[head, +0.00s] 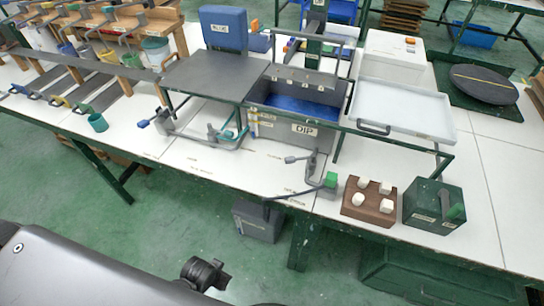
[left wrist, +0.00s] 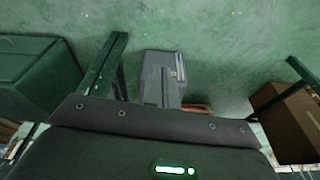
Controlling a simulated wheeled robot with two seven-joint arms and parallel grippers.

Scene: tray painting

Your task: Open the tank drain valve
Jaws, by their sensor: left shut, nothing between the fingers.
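The dark tank marked DIP (head: 303,130) stands on the white bench with blue liquid (head: 310,92) inside. In front of it lies a grey pipe and lever assembly (head: 312,172) with a green block-shaped end (head: 331,179). Another grey pipe assembly with a blue end (head: 143,123) and a teal lever (head: 232,134) sits to the left of the tank. I cannot tell which of these parts is the drain valve or how it is set. Neither of my grippers shows in the head view, and no fingers show in the left wrist view.
A grey box (head: 258,220) stands on the floor below the bench edge. A wooden block with white knobs (head: 368,202) and a dark green box (head: 434,207) sit front right. A pale tray (head: 405,106) lies right of the tank. The left wrist view shows green floor (left wrist: 225,65).

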